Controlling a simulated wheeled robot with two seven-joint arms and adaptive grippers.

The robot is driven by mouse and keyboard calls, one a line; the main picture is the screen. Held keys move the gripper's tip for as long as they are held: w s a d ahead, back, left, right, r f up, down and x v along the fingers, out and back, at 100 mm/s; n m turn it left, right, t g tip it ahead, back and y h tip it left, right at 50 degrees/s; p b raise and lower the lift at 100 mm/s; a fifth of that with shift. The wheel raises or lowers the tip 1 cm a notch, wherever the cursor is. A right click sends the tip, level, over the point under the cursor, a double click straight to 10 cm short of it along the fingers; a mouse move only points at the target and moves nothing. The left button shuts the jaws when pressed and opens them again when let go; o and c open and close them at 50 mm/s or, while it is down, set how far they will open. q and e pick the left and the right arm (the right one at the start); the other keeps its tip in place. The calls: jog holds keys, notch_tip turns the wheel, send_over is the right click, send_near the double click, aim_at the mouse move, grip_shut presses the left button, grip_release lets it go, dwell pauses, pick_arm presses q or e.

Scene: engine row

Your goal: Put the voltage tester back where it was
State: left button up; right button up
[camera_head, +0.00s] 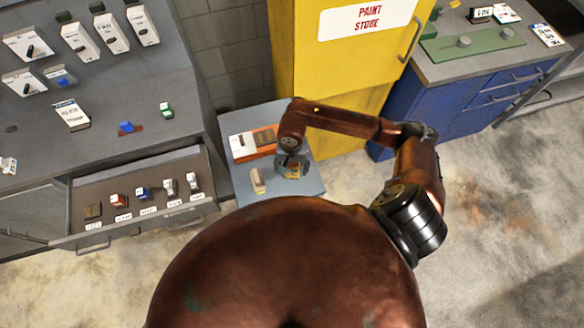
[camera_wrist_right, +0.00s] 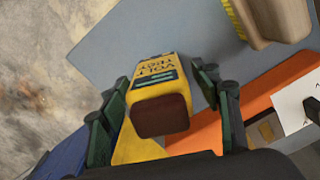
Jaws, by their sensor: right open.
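The voltage tester (camera_wrist_right: 160,78) is a yellow block lettered VOLT TEST with a dark red-brown end. In the right wrist view it lies between the green fingers of my right gripper (camera_wrist_right: 165,88). The fingers are open, with a gap visible on its right side. In the head view my right gripper (camera_head: 291,166) is low over the blue-grey side table (camera_head: 240,182), and a bit of yellow shows beneath it. The tester is mostly hidden there by the gripper. My left gripper is not in view.
An orange tray (camera_head: 264,131) with a white card (camera_head: 242,146) lies behind the gripper. A beige wooden-looking piece (camera_head: 257,181) stands left of it. At left is an open drawer (camera_head: 150,222) with several labelled small items. A yellow cabinet (camera_head: 340,85) stands behind.

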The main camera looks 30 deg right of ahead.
jog(key=shift+r, duration=0.15)
jog(key=shift+w+r, duration=0.1)
jog(key=shift+r, duration=0.2)
notch_tip(320, 180, up, 11)
jog(key=shift+r+b, duration=0.2)
jog(key=shift+b, duration=0.7)
jog(key=shift+s, duration=0.2)
